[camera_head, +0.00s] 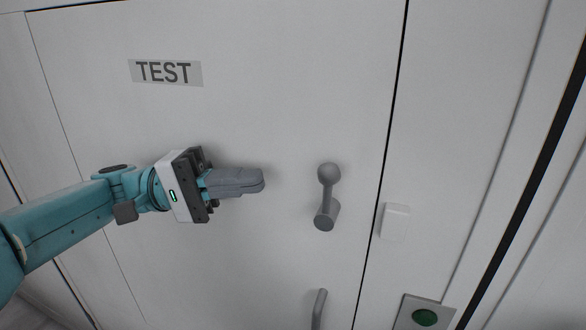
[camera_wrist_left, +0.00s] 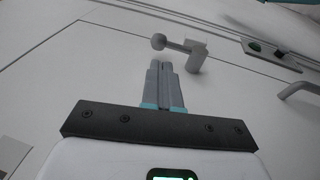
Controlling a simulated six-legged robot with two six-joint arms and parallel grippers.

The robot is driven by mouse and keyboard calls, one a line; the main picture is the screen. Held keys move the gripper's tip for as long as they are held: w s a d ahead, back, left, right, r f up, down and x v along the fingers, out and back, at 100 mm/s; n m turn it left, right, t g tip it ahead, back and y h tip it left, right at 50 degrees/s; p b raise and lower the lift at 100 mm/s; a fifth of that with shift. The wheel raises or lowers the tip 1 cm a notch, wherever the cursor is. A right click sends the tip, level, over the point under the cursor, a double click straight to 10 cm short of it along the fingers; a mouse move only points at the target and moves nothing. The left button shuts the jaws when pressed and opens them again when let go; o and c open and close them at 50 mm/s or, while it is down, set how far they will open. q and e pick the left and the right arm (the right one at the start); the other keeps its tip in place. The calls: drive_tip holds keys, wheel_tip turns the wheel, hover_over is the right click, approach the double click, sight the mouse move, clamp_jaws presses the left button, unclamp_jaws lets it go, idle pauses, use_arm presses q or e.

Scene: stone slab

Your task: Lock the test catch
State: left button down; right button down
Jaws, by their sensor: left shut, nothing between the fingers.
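The test catch (camera_head: 327,197) is a grey lever with a ball end on a white door panel. In the head view its ball points up and its pivot sits below. In the left wrist view the catch (camera_wrist_left: 183,46) lies just beyond my fingertips. My left gripper (camera_head: 262,180) is shut and empty, to the left of the catch and apart from it in the head view. In the left wrist view its closed fingers (camera_wrist_left: 160,66) point toward the catch. A label reading TEST (camera_head: 166,73) is on the panel at upper left. My right gripper is not in view.
A small white block (camera_head: 395,221) sits right of the catch, across the dark door seam. A grey handle (camera_head: 319,309) is below the catch. A green round button (camera_head: 424,317) on a plate is at lower right. The panel above the catch is clear.

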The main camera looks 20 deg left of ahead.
sight(329, 194)
use_arm(q)
drive_tip(key=p+x, duration=0.1)
drive_tip(key=x, duration=0.6)
drive_tip(key=shift+w, duration=0.1)
drive_tip(key=shift+s+a, duration=0.15)
drive_tip(key=shift+s, duration=0.1)
drive_tip(key=shift+w+p, duration=0.25)
drive_tip(key=shift+p, duration=0.15)
